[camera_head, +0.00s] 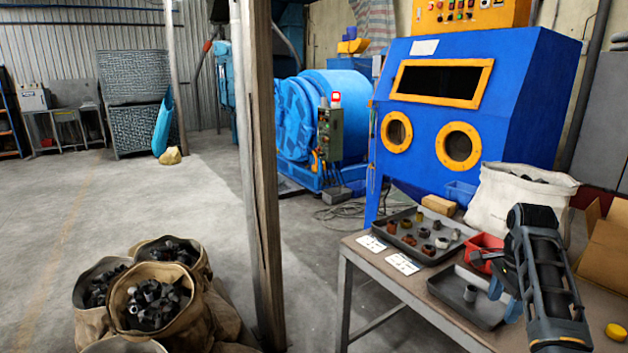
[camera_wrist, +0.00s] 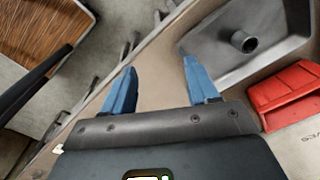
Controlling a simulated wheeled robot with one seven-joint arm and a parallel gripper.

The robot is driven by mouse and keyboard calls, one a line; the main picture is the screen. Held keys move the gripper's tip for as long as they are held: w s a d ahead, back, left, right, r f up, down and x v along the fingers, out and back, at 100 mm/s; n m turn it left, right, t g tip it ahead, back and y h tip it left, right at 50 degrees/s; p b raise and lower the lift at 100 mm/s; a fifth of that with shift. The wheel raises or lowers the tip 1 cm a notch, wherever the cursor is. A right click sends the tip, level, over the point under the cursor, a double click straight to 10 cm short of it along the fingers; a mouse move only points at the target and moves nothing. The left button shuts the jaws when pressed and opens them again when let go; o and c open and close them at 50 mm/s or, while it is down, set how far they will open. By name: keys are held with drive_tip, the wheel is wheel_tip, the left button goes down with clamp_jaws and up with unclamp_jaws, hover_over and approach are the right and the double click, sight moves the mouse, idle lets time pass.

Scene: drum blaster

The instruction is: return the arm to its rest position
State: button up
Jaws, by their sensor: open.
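My gripper shows in the wrist view (camera_wrist: 158,85) with its two blue fingers spread apart and nothing between them. It points down over the bench top beside a grey tray (camera_wrist: 275,45). One small grey pipe-like part (camera_wrist: 243,41) stands in that tray. In the head view, my arm reaches over the right side of the bench, and my gripper (camera_head: 503,297) is low near the tray (camera_head: 480,314), mostly hidden behind the arm. The same part (camera_head: 470,293) shows in the tray there.
A larger tray (camera_head: 440,256) with several rusty and grey parts lies behind. A red bin (camera_head: 486,243), a white sack (camera_head: 505,205), a cardboard box (camera_head: 605,245) and a yellow round object (camera_head: 616,332) crowd the bench (camera_head: 362,262). A wooden post (camera_head: 258,150) stands left of it.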

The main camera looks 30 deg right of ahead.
drive_tip(key=s+a+f+n+t+h, duration=0.15)
drive_tip(key=a+f+n, duration=0.25)
drive_tip(key=a+f, duration=0.5)
drive_tip(key=s+a+f+n+t+h, duration=0.1)
drive_tip(key=s+a+f+n+t, duration=0.2)
drive_tip(key=a+f, duration=0.55)
drive_tip(key=s+a+r+n+t, duration=0.2)
drive_tip(key=s+a+n, duration=0.15)
drive_tip(key=a, duration=0.35)
drive_tip(key=s+a+r+n+t, duration=0.1)
drive_tip(key=s+a+n+t, duration=0.2)
drive_tip(key=a, duration=0.4)
drive_tip(key=s+a+r+n+t+y, duration=0.1)
drive_tip(key=s+a+r+n+t, duration=0.1)
drive_tip(key=s+a+r+n, duration=0.3)
drive_tip(key=s+a+r+n+t+y, duration=0.2)
drive_tip(key=s+a+r+n, duration=0.3)
drive_tip(key=s+r, duration=0.7)
wheel_tip(320, 180, up, 6)
drive_tip(key=shift+s+a+f+t, duration=0.2)
drive_tip(key=shift+s+a+t, duration=0.1)
drive_tip(key=shift+a+t, duration=0.4)
drive_tip(key=shift+c, duration=0.4)
